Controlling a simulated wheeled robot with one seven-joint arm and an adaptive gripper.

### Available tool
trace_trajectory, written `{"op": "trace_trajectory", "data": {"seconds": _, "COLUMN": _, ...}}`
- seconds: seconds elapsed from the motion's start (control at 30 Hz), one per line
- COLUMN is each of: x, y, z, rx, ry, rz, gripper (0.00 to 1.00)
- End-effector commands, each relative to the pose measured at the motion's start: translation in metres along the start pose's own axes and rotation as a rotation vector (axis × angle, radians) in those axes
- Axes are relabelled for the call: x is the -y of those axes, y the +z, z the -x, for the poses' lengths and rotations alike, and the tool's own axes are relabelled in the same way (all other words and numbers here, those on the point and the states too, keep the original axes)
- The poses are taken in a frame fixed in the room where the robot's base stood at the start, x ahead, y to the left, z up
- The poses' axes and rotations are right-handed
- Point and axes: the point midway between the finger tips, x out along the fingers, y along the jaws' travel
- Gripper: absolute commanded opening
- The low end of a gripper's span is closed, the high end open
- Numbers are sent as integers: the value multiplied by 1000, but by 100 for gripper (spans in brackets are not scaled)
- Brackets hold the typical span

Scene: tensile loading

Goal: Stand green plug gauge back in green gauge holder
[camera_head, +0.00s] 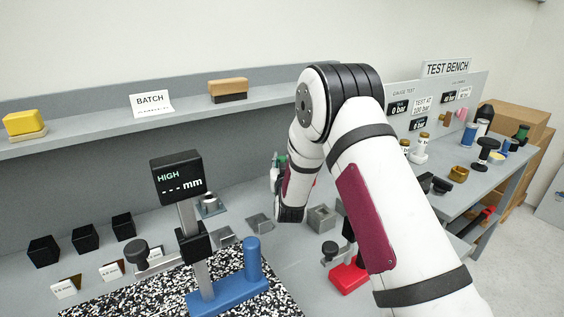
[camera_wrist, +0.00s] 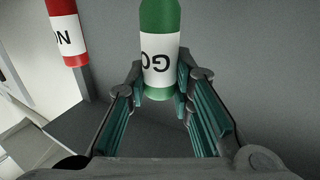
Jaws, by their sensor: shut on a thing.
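The green plug gauge (camera_wrist: 160,50) shows in the wrist view, with a white band marked "GO". My gripper (camera_wrist: 158,82) has its two fingers on either side of the gauge's lower end and is shut on it. A red gauge (camera_wrist: 64,30) with a white band marked "NO" is apart from it at the upper left. In the head view my arm hides most of the gripper, and a small green-and-white shape (camera_head: 281,161) shows just left of the wrist. I cannot make out the green gauge holder in either view.
Grey blocks (camera_head: 322,218) stand on the bench near my gripper. A height gauge with a "HIGH" display (camera_head: 178,177) stands on a blue base (camera_head: 228,298) in front. A red-based stand (camera_head: 348,277) is close to my arm. A shelf (camera_head: 110,127) runs along the wall.

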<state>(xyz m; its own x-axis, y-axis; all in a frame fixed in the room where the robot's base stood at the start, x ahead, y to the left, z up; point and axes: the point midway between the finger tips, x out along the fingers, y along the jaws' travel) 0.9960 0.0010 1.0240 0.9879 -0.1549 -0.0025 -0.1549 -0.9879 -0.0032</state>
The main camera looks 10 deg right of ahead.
Motion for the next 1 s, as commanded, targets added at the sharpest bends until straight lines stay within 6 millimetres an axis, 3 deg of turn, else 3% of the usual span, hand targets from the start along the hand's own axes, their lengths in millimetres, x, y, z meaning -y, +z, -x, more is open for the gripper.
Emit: {"op": "trace_trajectory", "data": {"seconds": 1.0, "x": 0, "y": 6, "z": 0, "rx": -2, "ry": 0, "rz": 0, "gripper": 0}}
